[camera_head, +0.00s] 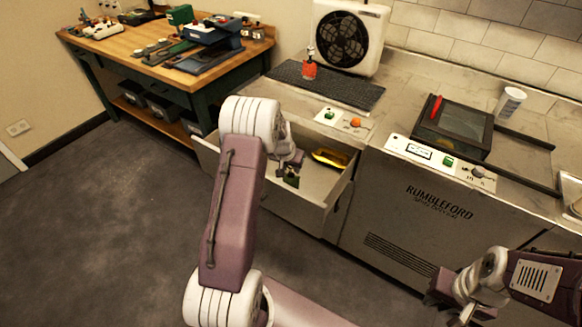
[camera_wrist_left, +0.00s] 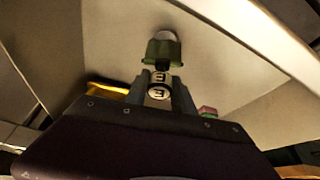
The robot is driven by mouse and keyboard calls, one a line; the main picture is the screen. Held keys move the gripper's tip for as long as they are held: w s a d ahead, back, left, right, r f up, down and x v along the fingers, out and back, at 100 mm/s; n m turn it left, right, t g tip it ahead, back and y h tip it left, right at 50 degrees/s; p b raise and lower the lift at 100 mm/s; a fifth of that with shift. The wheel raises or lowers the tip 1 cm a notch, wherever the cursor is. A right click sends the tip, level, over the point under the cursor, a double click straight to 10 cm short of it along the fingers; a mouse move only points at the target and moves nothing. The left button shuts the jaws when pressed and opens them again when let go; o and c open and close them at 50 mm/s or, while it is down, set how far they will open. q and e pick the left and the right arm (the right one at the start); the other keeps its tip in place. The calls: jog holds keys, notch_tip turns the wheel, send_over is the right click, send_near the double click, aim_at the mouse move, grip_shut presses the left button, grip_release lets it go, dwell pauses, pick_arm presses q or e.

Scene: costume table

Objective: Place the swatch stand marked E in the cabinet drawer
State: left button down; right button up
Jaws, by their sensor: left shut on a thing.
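The cabinet drawer (camera_head: 318,205) is pulled out below the counter. My left gripper (camera_head: 292,168) reaches down into the drawer opening, shut on the swatch stand marked E. The stand (camera_head: 291,180) shows as a small dark green piece under the fingers. In the left wrist view, my left gripper (camera_wrist_left: 160,85) has its fingers on both sides of the stand, whose letter E (camera_wrist_left: 158,92) and green end (camera_wrist_left: 164,50) show. I cannot tell whether the stand touches the drawer floor. My right gripper (camera_head: 452,300) is at the lower right, away from the drawer; its jaw opening is unclear.
A yellow object (camera_head: 330,157) lies in the drawer's right back part. On the counter are a red-based stand (camera_head: 309,68) on a dark mat (camera_head: 335,92), a fan (camera_head: 350,38), a dark glass-topped box (camera_head: 452,128) and a white cup (camera_head: 509,103). A wooden workbench (camera_head: 150,70) stands left.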

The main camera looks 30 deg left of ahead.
pick_arm(q)
jog(key=shift+f+b, duration=0.4)
jog(key=shift+f, duration=0.05)
dwell(0.4)
jog(key=c, duration=0.6)
grip_release()
notch_tip(320, 180, up, 7)
jog(key=p, duration=0.5)
jog(key=shift+p, duration=0.35)
